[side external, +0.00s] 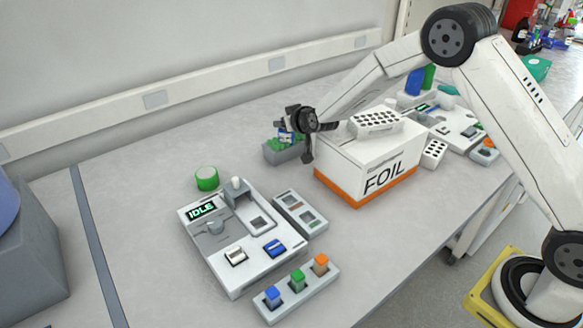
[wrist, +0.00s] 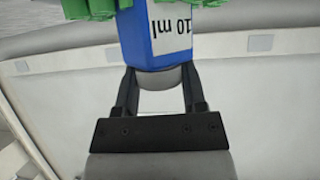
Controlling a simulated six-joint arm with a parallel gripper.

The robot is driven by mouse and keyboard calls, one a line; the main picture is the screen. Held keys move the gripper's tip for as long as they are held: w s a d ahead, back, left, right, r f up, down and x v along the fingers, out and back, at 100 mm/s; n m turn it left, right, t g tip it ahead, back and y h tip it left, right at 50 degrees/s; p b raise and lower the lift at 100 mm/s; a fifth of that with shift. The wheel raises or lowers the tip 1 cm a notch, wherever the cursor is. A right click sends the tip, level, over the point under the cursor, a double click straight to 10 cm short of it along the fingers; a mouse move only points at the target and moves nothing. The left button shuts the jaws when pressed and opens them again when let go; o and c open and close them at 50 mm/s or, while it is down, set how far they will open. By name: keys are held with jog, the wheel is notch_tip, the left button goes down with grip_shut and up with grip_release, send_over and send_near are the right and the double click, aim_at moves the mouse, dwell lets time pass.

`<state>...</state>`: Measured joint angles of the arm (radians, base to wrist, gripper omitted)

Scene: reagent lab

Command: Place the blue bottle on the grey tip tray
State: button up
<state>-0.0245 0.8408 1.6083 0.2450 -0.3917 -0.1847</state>
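The blue bottle (wrist: 148,40) with a white "10 ml" label and grey cap fills the top of the wrist view. It also shows small in the side external view (side external: 286,138), at the top of a grey tray (side external: 283,157) holding green tips. My gripper (wrist: 160,80) has one finger on each side of the bottle's grey cap, with no clear gap visible. In the side external view my gripper (side external: 298,122) is at the bottle, over the tray. Whether the bottle's base rests on the tips is hidden.
A white FOIL box (side external: 340,168) with a rack (side external: 376,122) on top stands right of the tray. In front are a white device (side external: 237,262) reading IDLE, a green round lid (side external: 206,178) and a block of coloured vials (side external: 297,292).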

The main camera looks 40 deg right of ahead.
jog(key=o, duration=0.4)
jog(key=shift+r, duration=0.1)
jog(key=shift+r, duration=0.1)
jog(key=v, duration=1.2)
dwell(0.7)
